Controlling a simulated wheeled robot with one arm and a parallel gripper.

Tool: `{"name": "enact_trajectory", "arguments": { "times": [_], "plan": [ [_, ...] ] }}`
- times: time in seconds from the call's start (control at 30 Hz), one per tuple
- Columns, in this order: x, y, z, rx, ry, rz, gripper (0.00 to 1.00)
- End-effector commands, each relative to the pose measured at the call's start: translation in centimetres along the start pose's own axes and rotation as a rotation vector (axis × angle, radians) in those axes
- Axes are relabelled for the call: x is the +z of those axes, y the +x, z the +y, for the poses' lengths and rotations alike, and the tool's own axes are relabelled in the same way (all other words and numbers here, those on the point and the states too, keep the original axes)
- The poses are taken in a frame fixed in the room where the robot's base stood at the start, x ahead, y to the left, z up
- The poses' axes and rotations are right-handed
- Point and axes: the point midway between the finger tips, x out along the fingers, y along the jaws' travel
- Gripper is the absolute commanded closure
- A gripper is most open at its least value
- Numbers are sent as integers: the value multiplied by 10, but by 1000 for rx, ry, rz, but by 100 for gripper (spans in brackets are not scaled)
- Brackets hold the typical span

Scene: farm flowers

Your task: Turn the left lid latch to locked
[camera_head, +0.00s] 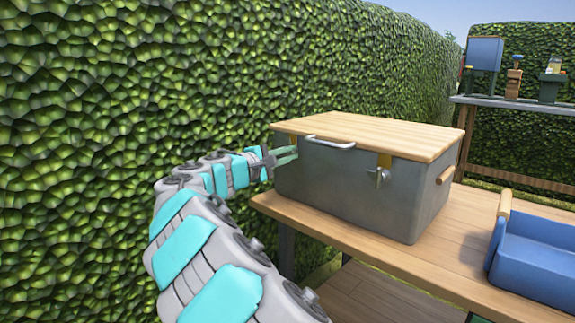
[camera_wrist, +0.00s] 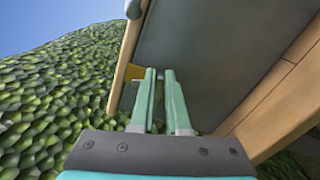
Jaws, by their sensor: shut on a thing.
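A grey metal box (camera_head: 345,190) with a closed wooden lid (camera_head: 375,132) stands on a wooden table. The left lid latch sits at the box's front left corner, under a yellow plate (camera_head: 293,140). My gripper (camera_head: 292,154) reaches it from the left, with its teal fingers at the latch. In the wrist view my gripper (camera_wrist: 160,75) has its fingertips close together on a small grey part, beside the yellow plate (camera_wrist: 135,73). The fingers mostly hide the left latch, so its angle cannot be told. The right lid latch (camera_head: 378,177) is in plain view.
A white handle (camera_head: 330,143) is on the lid's front edge. A blue tray (camera_head: 535,255) stands on the table (camera_head: 440,250) to the right. A hedge (camera_head: 120,90) rises close behind my arm. A shelf (camera_head: 520,104) with several items is at the back right.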

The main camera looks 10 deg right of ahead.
Motion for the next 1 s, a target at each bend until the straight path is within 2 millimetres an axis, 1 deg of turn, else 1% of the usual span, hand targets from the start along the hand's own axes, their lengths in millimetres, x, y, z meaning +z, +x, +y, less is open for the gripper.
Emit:
{"name": "enact_trajectory", "arguments": {
  "times": [0.03,0.2,0.4,0.63,1.0],
  "plan": [
    [-3,1,-8,-3,39,3,100],
    [-4,0,-8,-1,156,6,100],
    [-4,0,-9,-2,248,5,100],
    [-4,0,-7,-1,300,5,100],
    [-3,0,-6,-1,309,6,100]
  ]
}}
